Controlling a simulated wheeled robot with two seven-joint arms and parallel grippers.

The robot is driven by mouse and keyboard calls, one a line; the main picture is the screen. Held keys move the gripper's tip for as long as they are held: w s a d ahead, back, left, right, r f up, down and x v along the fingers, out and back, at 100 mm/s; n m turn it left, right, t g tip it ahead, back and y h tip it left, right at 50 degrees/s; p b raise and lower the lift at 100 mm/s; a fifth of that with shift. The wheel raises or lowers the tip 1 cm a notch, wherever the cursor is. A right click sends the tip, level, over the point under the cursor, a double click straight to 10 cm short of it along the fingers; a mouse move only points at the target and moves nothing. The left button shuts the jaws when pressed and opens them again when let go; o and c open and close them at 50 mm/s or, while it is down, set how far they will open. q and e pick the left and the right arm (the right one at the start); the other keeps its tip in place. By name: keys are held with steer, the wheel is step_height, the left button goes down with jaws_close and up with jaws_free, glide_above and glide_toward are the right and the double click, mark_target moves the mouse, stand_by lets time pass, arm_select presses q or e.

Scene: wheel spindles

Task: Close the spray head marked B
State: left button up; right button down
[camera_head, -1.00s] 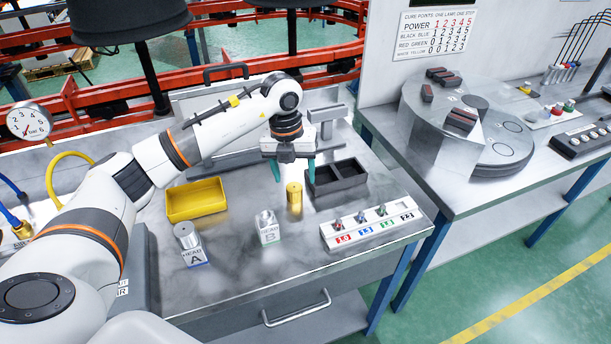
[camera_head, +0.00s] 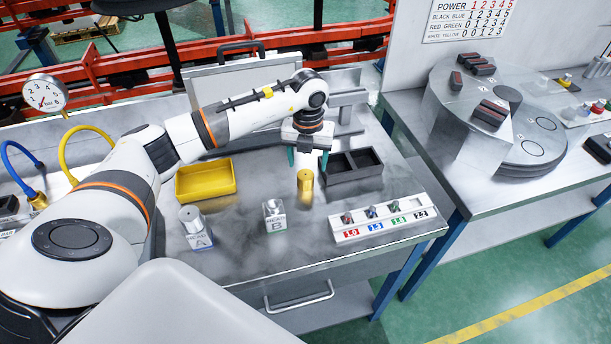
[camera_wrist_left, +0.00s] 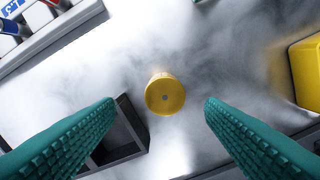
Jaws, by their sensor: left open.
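The spray head marked B (camera_head: 274,218) stands upright on the grey table, a small metal block with a round neck on top. A yellow, brass-like cylinder (camera_head: 305,186) stands upright behind it and to its right. My left gripper (camera_head: 308,162) is open and points down near the cylinder's top, with nothing held. In the left wrist view the cylinder (camera_wrist_left: 165,94) shows from above, with a small dark hole in its top. It lies between the two spread green fingers and looks clear of both. The spray head marked B is not in the wrist view. My right gripper is not in view.
A similar head marked A (camera_head: 195,230) stands to the left. A yellow tray (camera_head: 206,192) lies behind it. A dark two-compartment box (camera_head: 360,177) stands close right of the gripper. A white rack (camera_head: 375,235) with several coloured pieces is at the front right.

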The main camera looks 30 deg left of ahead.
mark_target(306, 174)
arm_select(q)
steer(key=shift+f, duration=0.75)
steer(key=f, duration=0.1)
steer(key=f+p, duration=0.1)
steer(key=f, duration=0.1)
steer(key=shift+s+a+f+p, duration=0.1)
steer(key=shift+a+f+p, duration=0.15)
steer(key=shift+f+p, duration=0.15)
steer(key=shift+f, duration=0.45)
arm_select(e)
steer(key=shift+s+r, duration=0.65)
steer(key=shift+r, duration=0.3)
arm_select(q)
steer(key=shift+c, duration=0.5)
steer(key=c, duration=0.9)
